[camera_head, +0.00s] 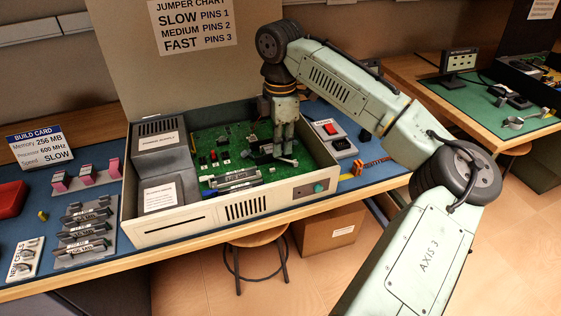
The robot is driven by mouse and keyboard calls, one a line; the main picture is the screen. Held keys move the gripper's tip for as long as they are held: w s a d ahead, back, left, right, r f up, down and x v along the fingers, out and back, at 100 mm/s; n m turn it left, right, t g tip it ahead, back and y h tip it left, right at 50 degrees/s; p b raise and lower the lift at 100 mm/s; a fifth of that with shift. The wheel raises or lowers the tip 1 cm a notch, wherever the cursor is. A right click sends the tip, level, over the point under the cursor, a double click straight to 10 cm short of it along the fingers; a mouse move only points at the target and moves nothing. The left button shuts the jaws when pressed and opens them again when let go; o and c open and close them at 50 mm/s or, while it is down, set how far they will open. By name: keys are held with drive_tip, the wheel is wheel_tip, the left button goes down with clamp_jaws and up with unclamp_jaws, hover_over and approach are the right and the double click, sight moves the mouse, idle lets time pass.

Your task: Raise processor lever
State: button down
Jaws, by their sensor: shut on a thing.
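The open computer case (165,231) stands on the blue bench mat with its green circuit board (206,139) facing up. My gripper (281,153) points straight down into the right part of the case, over the dark processor socket area (262,157). Its fingers are close together at a small pale lever (289,161) beside the socket, and they are shut on it. The fingers hide part of the lever and socket, so the lever's exact angle is hard to tell.
The case walls surround the board. Grey memory modules (235,178) lie at the board's front. A rack of grey modules (86,228), pink parts (86,174) and a build card (40,143) are at left. A red-button box (329,129) is right of the case.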

drive_tip(key=shift+d+r+p, duration=0.2)
drive_tip(key=shift+r+p, duration=0.05)
drive_tip(key=shift+p, duration=0.1)
drive_tip(key=shift+w+d+r+p, duration=0.15)
drive_tip(key=shift+d+p, duration=0.1)
drive_tip(key=shift+p, duration=0.1)
drive_tip(key=c, duration=1.9)
unclamp_jaws()
drive_tip(key=shift+c, duration=0.2)
drive_tip(key=r+p, duration=0.2)
drive_tip(key=shift+a+r+p, duration=0.3)
drive_tip(key=shift+r+p, duration=0.05)
drive_tip(key=shift+r, duration=0.05)
drive_tip(key=shift+s+a+r, duration=0.15)
drive_tip(key=shift+a+r, duration=0.1)
drive_tip(key=shift+r, duration=0.8)
drive_tip(key=shift+s+a+r, duration=0.1)
drive_tip(key=shift+a+r, duration=0.1)
drive_tip(key=shift+r, duration=0.85)
